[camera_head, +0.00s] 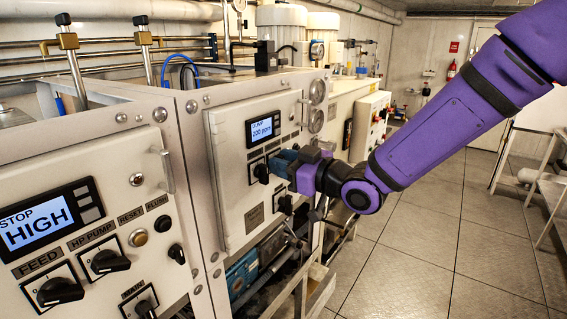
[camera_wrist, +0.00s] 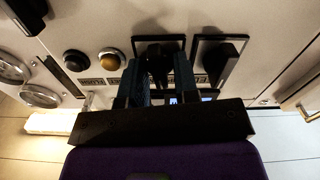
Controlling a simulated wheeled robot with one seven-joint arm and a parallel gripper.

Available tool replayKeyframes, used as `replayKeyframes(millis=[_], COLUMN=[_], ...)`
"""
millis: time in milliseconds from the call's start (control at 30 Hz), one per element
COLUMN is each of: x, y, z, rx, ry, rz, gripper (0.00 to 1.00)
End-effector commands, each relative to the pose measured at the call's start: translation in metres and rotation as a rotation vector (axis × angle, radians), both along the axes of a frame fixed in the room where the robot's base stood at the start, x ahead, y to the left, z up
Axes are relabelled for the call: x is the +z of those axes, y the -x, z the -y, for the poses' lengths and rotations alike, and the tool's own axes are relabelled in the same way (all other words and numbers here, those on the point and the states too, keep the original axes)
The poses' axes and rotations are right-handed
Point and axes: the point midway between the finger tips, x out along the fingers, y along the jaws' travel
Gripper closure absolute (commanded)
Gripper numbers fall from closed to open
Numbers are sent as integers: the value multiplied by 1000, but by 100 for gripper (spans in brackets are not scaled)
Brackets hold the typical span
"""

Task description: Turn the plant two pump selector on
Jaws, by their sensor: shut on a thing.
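The second plant's panel (camera_head: 232,188) has a small display reading 200 ppm. My gripper (camera_head: 283,164) is at its row of controls, with the blue fingers against the panel. In the wrist view, which shows the panel upside down, my gripper (camera_wrist: 158,76) has one finger on each side of a black selector knob (camera_wrist: 157,62) and is shut on it. The knob's handle looks about upright in that view, but the fingers partly hide it. A second black selector (camera_wrist: 217,63) is just to the right and tilted; in the head view this free selector (camera_head: 261,173) is left of my gripper.
The nearer panel (camera_head: 95,175) has a STOP HIGH display and its own FEED selector (camera_head: 60,291) and HP PUMP selector (camera_head: 108,262). An amber button (camera_wrist: 112,59) and a black button (camera_wrist: 76,61) sit left of the held knob. The floor (camera_head: 430,250) at right is clear.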

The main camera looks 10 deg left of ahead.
Motion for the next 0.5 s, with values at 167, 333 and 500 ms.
replayKeyframes(millis=[167, 333, 500], x=[0, 0, 0], y=[0, -1, -1], z=[0, 0, 0], rx=[0, 0, -1], ry=[-35, -56, -66], rz=[-85, -136, -158], gripper=[95, 95, 95])
